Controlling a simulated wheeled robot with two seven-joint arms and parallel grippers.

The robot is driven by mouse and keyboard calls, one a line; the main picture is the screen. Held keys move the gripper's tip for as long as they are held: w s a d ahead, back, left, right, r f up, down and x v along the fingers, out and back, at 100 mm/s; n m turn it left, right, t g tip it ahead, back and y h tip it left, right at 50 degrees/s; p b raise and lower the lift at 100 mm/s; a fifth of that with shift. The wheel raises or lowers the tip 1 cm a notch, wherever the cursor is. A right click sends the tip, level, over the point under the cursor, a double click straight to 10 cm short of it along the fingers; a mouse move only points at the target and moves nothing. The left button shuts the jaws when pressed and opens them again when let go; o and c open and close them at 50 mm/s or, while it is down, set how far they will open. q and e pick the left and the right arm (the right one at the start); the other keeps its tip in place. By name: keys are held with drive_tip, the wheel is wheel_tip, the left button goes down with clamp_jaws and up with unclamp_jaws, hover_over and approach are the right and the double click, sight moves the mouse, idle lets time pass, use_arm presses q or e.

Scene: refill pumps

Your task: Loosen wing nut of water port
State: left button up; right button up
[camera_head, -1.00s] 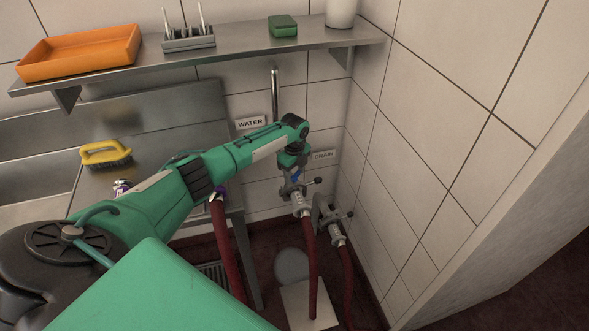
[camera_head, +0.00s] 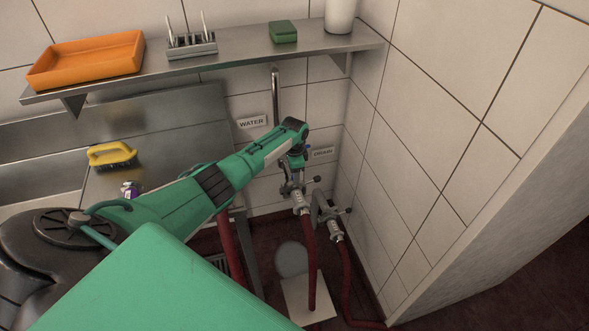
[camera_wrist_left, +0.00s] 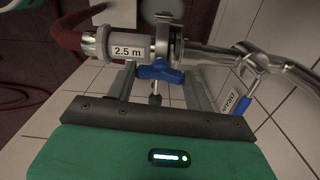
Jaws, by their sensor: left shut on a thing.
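The water port pipe (camera_head: 275,95) comes down the wall beside the WATER label (camera_head: 252,121). Its clamp (camera_head: 290,187) joins it to a red hose (camera_head: 308,240). My left gripper (camera_head: 296,172) is down at this clamp, and its fingers partly hide it. In the left wrist view, the blue wing nut (camera_wrist_left: 160,71) sits between the fingers of my left gripper (camera_wrist_left: 160,80), which is shut on it. The clamp (camera_wrist_left: 162,32) is just beyond, on a hose end marked 2.5 m (camera_wrist_left: 128,51). My right gripper is not in view.
The drain port (camera_head: 331,212), with its own clamp and red hose, is close on the right beside the tiled wall. A steel shelf (camera_head: 235,53) crosses above the arm. A yellow brush (camera_head: 112,155) lies by the sink at left.

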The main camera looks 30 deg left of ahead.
use_arm(q)
drive_tip(key=n+p, duration=0.1)
drive_tip(key=n, duration=0.3)
drive_tip(key=shift+r+n+p, duration=0.15)
drive_tip(key=shift+n+p, duration=0.25)
drive_tip(key=n+p, duration=0.1)
drive_tip(key=n, duration=0.3)
drive_tip(key=n+p, duration=0.1)
drive_tip(key=n, duration=0.4)
drive_tip(key=shift+p, duration=0.3)
drive_tip(key=n, duration=0.4)
drive_tip(key=shift+w+n+p, duration=0.1)
drive_tip(key=shift+n+p, duration=0.3)
drive_tip(key=o, duration=1)
